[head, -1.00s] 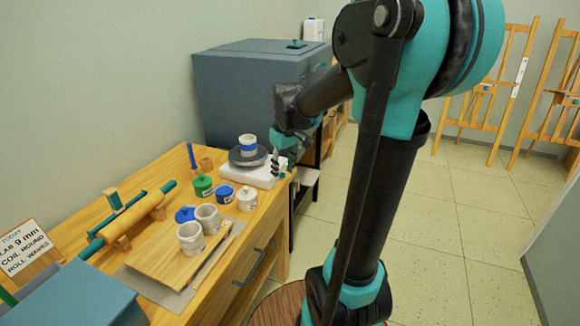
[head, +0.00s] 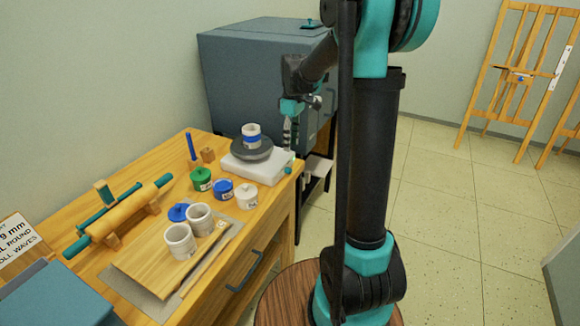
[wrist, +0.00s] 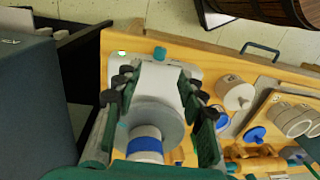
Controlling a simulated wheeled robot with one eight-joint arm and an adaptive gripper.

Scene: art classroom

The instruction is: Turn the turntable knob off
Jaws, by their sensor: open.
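The turntable has a white base (head: 262,167), a dark grey disc (head: 253,151) and a white cup with a blue band (head: 251,130) on the disc. In the wrist view the disc (wrist: 170,120) and cup (wrist: 146,142) lie between my fingers. A teal knob (wrist: 160,53) sticks out from the base's edge, just beyond my fingertips. A small green-and-red spot (wrist: 122,52) is left of it. In the head view the knob (head: 289,169) is at the base's right side. My gripper (head: 291,146) is open and empty, pointing down above that side, apart from the knob.
Several lidded jars, including a green one (head: 201,179), and open cups stand left of the turntable on the wooden table (head: 217,275). A blue-grey cabinet (head: 245,85) stands close behind. Open floor (head: 445,215) lies to the right.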

